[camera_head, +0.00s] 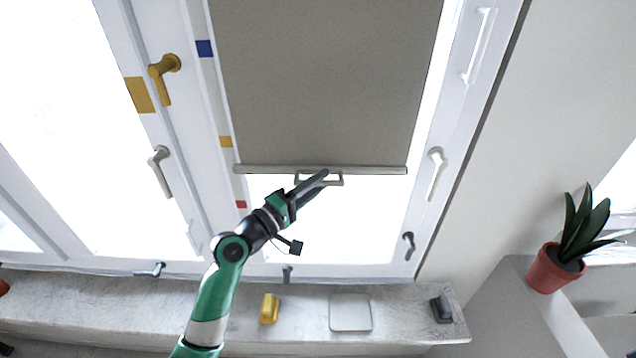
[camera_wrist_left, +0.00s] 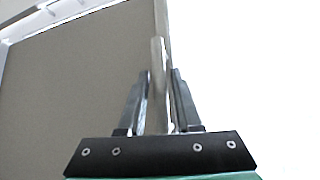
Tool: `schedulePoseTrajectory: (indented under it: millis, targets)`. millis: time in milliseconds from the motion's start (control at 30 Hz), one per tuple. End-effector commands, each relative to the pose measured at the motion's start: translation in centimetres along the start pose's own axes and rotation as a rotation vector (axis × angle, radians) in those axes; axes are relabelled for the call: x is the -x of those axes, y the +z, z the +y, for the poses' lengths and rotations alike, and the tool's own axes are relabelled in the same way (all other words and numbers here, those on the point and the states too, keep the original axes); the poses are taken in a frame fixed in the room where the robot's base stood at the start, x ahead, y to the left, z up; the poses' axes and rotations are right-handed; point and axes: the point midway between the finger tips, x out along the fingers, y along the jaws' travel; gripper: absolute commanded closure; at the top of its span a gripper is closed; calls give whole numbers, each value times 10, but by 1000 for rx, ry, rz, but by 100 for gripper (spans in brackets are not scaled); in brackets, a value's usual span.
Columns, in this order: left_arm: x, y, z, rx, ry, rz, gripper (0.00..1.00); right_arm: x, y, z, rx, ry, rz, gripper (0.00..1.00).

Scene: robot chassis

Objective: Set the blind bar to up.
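The blind bar (camera_head: 375,170) is a grey rail along the lower edge of a taupe blind (camera_head: 330,80), in the head view. The blind covers the upper part of the window. A small grey loop handle (camera_head: 337,183) hangs from the middle of the bar. My left gripper (camera_head: 318,179) is at this handle, its fingers overlapping it. In the left wrist view a pale bar part (camera_wrist_left: 157,85) stands between the two fingers of my left gripper (camera_wrist_left: 160,72). Whether they press on it is unclear. My right gripper is not in view.
Window handles, yellow (camera_head: 163,78) and white (camera_head: 160,170), stick out left of the blind; another white one (camera_head: 435,172) is at right. The sill below holds a yellow block (camera_head: 269,308), a white plate (camera_head: 350,312) and a dark item (camera_head: 441,309). A potted plant (camera_head: 556,268) stands far right.

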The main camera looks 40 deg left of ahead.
Motion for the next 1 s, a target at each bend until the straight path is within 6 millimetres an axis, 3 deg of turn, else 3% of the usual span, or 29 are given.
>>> schedulePoseTrajectory:
  millis: [33,167,1000]
  targets:
    - [0,0,0,0,0,0,77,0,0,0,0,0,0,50]
    - [0,0,0,0,0,0,100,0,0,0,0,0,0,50]
    - [0,0,0,0,0,0,100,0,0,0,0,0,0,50]
